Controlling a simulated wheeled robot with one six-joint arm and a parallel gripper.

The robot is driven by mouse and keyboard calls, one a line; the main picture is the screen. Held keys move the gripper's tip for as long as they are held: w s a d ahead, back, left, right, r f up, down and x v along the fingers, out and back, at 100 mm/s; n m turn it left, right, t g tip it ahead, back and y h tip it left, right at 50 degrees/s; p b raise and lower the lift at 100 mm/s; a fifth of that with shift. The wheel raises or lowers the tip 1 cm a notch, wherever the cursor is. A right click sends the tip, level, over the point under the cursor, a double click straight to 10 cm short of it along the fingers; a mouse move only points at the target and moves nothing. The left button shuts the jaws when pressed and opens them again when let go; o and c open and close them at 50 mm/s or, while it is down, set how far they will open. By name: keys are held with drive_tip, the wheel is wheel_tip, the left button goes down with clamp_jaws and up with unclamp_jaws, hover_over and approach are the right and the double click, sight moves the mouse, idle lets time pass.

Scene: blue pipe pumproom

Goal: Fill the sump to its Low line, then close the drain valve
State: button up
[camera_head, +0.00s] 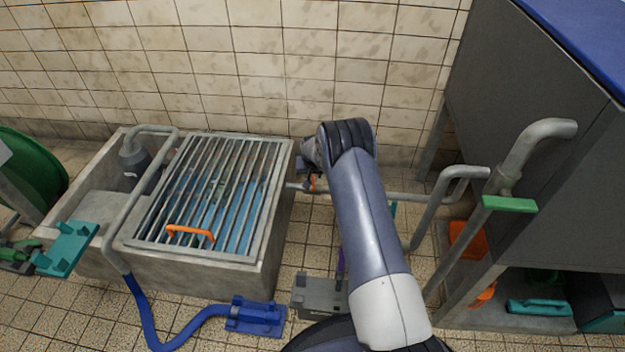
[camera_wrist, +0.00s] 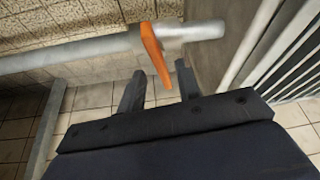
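The sump (camera_head: 270,215) is a concrete basin under a steel bar grate, with blue water showing between the bars. A Low line cannot be made out. A pipe leaves the sump's right side and carries the drain valve with an orange lever (camera_head: 313,184). In the wrist view the orange lever (camera_wrist: 154,48) slants down from the grey pipe (camera_wrist: 80,54). My gripper (camera_wrist: 160,70) is open, with the lever's lower end between or just beyond its two fingers; contact cannot be told. In the head view my arm largely hides the gripper.
The grate has an orange handle (camera_head: 190,233). A standpipe with a green lever (camera_head: 510,204) stands at the right by a dark tank (camera_head: 530,110). A blue hose (camera_head: 150,325) and a grey box (camera_head: 318,296) lie on the tiled floor. A green reel (camera_head: 30,165) is at left.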

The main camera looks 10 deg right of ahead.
drive_tip(key=shift+b+x, duration=0.3)
drive_tip(key=shift+x, duration=0.95)
drive_tip(key=shift+c, duration=0.4)
clamp_jaws()
